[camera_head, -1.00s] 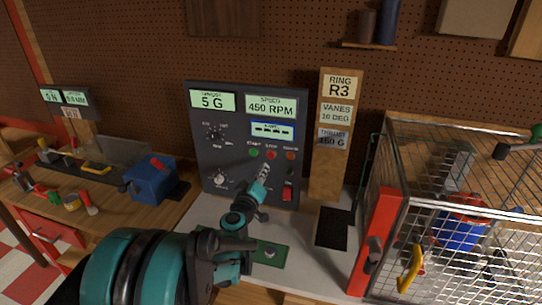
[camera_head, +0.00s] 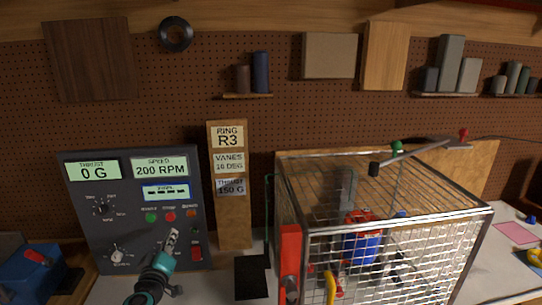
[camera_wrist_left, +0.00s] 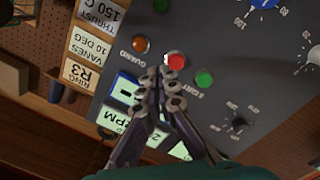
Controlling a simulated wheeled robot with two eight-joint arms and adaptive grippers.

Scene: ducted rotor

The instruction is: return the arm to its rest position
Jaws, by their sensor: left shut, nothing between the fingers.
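My left gripper (camera_head: 172,238) is in front of the dark control panel (camera_head: 82,224), its fingers shut with nothing between them. In the left wrist view the shut fingertips (camera_wrist_left: 165,80) appear just beside the red button (camera_wrist_left: 175,62); I cannot tell whether they touch it. In the head view the red button (camera_head: 169,217) sits between the green button (camera_head: 150,217) and an orange one (camera_head: 191,213). The panel reads 0 G thrust and 200 RPM. My right gripper is not in view.
A wire cage (camera_head: 440,235) with a red front post (camera_head: 290,250) stands right of the panel, with a red and blue rotor unit (camera_head: 362,247) inside. A wooden board (camera_head: 236,240) with labels stands between them. A blue clamp (camera_head: 22,270) is at lower left.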

